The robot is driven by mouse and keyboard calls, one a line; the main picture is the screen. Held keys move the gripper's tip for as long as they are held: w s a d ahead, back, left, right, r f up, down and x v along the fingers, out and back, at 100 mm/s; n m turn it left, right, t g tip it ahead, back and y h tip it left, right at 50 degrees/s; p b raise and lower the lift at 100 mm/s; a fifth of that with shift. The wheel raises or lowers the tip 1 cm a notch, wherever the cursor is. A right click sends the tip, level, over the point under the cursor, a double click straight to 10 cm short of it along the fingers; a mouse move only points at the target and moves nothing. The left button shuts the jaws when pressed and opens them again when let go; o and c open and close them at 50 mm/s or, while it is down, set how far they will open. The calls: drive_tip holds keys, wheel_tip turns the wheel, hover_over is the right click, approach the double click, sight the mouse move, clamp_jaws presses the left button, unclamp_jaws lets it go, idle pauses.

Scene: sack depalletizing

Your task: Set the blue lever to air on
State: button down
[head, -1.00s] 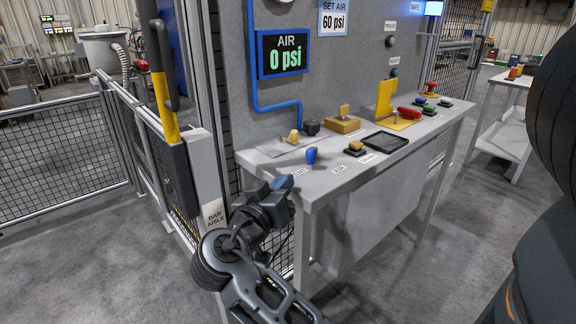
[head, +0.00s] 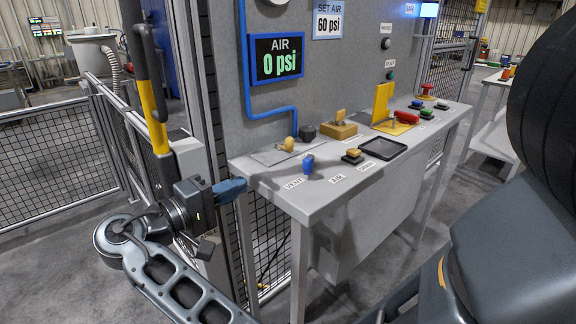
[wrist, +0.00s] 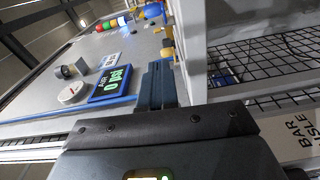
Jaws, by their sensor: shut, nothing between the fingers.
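The blue lever (head: 308,164) stands near the left front of the grey table, behind the "VENT" label (head: 293,183). An "AIR" label (head: 336,178) lies to its right. The air display (head: 277,58) on the panel reads 0 psi; it also shows in the wrist view (wrist: 110,84). My gripper (head: 243,184) is at the table's left end, left of the lever and apart from it. Its blue-grey fingers are shut with nothing between them, and they show in the wrist view (wrist: 158,68).
A yellow knob (head: 287,144), a dark block and a yellow-brown block (head: 338,130) stand behind the lever. A black tray (head: 384,148) and a red handle (head: 406,117) are to the right. A sign (head: 327,20) reads SET AIR 60 psi. Mesh fence (head: 60,150) stands at the left.

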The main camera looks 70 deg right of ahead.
sight(289, 184)
drive_tip(key=p+x, duration=0.1)
drive_tip(key=x, duration=0.9)
drive_tip(key=shift+s+d+r, duration=0.1)
drive_tip(key=shift+s+d, duration=0.2)
drive_tip(key=shift+s, duration=0.85)
drive_tip(key=shift+s+d+p, duration=0.15)
drive_tip(key=shift+s+p, duration=0.15)
drive_tip(key=shift+s, duration=0.3)
